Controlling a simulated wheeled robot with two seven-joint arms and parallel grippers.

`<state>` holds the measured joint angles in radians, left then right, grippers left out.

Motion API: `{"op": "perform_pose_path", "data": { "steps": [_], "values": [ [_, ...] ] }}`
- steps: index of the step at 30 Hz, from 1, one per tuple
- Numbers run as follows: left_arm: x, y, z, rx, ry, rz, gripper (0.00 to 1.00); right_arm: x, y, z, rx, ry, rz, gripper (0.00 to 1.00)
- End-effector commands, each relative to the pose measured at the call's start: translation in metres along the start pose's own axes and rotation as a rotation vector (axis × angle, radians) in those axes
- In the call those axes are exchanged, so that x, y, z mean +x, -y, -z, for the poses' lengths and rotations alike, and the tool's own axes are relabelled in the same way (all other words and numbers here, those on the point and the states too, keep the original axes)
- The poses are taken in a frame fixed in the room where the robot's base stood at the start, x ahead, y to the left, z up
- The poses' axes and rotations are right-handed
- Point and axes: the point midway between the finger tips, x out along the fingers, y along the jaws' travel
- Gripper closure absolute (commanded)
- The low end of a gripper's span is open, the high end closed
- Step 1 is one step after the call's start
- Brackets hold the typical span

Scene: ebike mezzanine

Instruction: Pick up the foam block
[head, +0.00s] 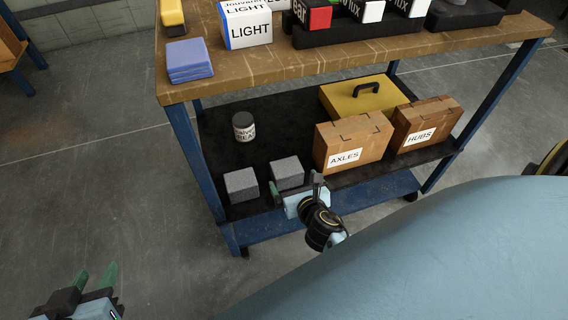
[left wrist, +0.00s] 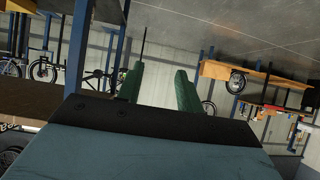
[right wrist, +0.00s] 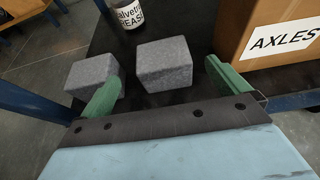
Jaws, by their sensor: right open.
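Two speckled grey blocks that look like foam sit on the cart's black lower shelf: a left block (head: 241,185) and a right block (head: 287,172). In the right wrist view the right block (right wrist: 165,65) shows between and just beyond my fingers, and the left block (right wrist: 92,77) is partly behind the left finger. My right gripper (head: 298,184) is open and empty at the shelf's front, close to the right block; contact cannot be told. My left gripper (head: 95,274) is open and empty, out over the floor at lower left, far from the blocks.
An AXLES box (head: 352,142) stands right of the blocks, then a HUBS box (head: 425,124). A yellow case (head: 362,97) and a grease can (head: 243,126) are behind. The wooden top shelf (head: 290,64) overhangs; blue posts (head: 197,165) frame the cart.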

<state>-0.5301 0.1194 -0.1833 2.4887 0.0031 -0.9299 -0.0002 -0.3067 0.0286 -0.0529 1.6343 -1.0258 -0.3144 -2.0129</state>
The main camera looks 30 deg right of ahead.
Motion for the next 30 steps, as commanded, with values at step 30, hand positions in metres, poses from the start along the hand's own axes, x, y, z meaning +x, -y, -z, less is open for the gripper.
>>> {"op": "perform_pose_path", "data": {
  "steps": [30],
  "values": [
    [-0.034, -0.024, 0.118, -0.015, -0.774, -0.066, 0.64, 0.078, 0.002, 0.0, 0.0, 0.001, 0.001, 0.0]
  ]
}}
